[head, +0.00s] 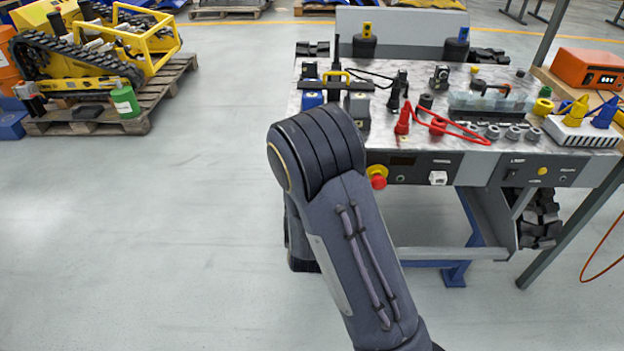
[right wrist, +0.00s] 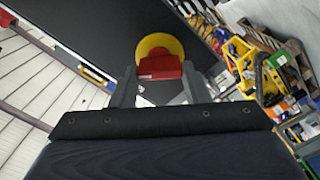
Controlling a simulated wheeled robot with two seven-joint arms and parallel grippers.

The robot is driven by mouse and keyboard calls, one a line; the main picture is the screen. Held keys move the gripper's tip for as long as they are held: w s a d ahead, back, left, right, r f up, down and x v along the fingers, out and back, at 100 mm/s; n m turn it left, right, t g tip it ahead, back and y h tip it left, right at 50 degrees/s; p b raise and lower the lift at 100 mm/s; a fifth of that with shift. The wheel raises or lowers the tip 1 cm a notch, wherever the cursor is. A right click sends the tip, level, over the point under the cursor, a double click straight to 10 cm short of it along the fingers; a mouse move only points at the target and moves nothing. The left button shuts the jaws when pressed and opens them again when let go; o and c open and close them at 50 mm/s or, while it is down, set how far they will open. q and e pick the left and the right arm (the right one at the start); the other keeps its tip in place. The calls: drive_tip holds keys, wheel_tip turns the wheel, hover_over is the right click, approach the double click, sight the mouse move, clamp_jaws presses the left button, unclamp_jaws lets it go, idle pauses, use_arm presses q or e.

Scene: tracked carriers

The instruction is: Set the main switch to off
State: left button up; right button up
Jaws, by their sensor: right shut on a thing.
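The main switch shows in the right wrist view as a red handle (right wrist: 160,66) on a round yellow plate (right wrist: 151,44), set on a dark panel (right wrist: 95,30). My right gripper (right wrist: 159,75) has one finger on each side of the red handle and is shut on it. The handle lies crosswise between the fingers; its exact turn angle is hard to tell. In the head view my right arm hides its own gripper and part of the bench front. A red knob with a yellow collar (head: 377,177) shows just right of the arm; I cannot tell whether it is the same part. My left gripper is out of view.
The workbench top (head: 470,88) carries a red cable (head: 450,130), connectors and several small parts. An orange box (head: 587,67) stands at the right. A yellow tracked carrier (head: 100,50) sits on a wooden pallet (head: 165,85) at the left.

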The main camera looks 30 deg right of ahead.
drive_tip(key=shift+a+f+n+p, duration=0.1)
drive_tip(key=shift+n+p, duration=0.7)
drive_tip(key=shift+n, duration=1.3)
drive_tip(key=shift+f+n+p, duration=0.1)
drive_tip(key=shift+n+p, duration=0.7)
drive_tip(key=shift+n, duration=1.3)
drive_tip(key=o, duration=1)
drive_tip(key=v, duration=0.7)
drive_tip(key=shift+s+a, duration=0.2)
drive_tip(key=shift+s, duration=0.15)
